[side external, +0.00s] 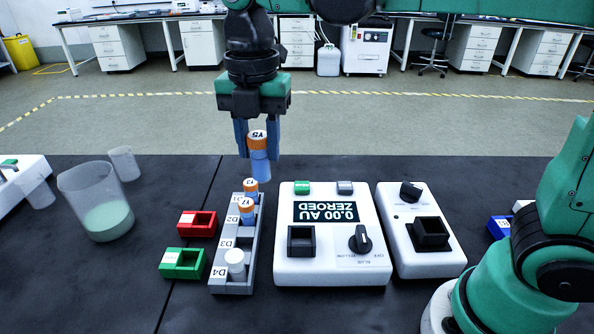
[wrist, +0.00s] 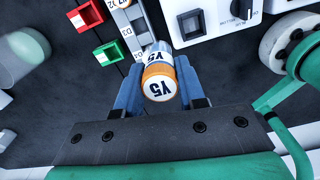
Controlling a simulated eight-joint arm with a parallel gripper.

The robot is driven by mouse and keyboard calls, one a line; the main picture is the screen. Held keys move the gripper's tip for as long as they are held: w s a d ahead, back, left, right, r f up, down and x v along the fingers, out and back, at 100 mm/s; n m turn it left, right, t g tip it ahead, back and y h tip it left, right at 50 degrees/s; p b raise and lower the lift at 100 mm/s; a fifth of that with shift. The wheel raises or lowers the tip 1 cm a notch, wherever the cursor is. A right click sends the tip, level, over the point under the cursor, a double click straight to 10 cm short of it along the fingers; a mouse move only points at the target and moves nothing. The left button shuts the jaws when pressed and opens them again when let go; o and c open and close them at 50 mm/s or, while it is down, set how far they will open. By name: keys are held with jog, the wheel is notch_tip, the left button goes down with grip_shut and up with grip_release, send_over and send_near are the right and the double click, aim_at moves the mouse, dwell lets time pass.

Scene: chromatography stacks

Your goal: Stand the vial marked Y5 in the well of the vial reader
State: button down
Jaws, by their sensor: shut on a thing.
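The vial marked Y5 (side external: 259,163) has an orange cap and blue contents. My gripper (side external: 257,150) is shut on it and holds it upright in the air, above the back end of the grey rack. In the wrist view the vial Y5 (wrist: 159,85) sits between the blue fingers of my gripper (wrist: 158,92), its cap label facing the camera. The vial reader (side external: 331,268), a white box with a display reading "0.00 AU ZEROED", stands to the right of the rack. Its dark square well (side external: 301,240) is at the front left and looks empty.
The grey rack (side external: 229,286) holds two orange-capped vials and a white-capped one near D4. Red (side external: 197,223) and green (side external: 182,263) trays lie left of it. Another white device (side external: 428,262) with a black block stands right of the reader. A beaker (side external: 98,200) is far left.

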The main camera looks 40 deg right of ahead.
jog(key=shift+s+d+f, duration=0.45)
jog(key=shift+s+f, duration=0.35)
jog(key=shift+f, duration=0.7)
jog(key=shift+s+d+f, duration=0.45)
jog(key=shift+s+f, duration=0.4)
jog(key=shift+f, duration=0.65)
jog(key=shift+s+d+f, duration=0.45)
jog(key=shift+s+f, duration=0.35)
jog(key=shift+f, duration=0.7)
jog(key=shift+f, duration=1.45)
jog(key=shift+c, duration=2.2)
grip_release()
notch_tip(320, 180, up, 8)
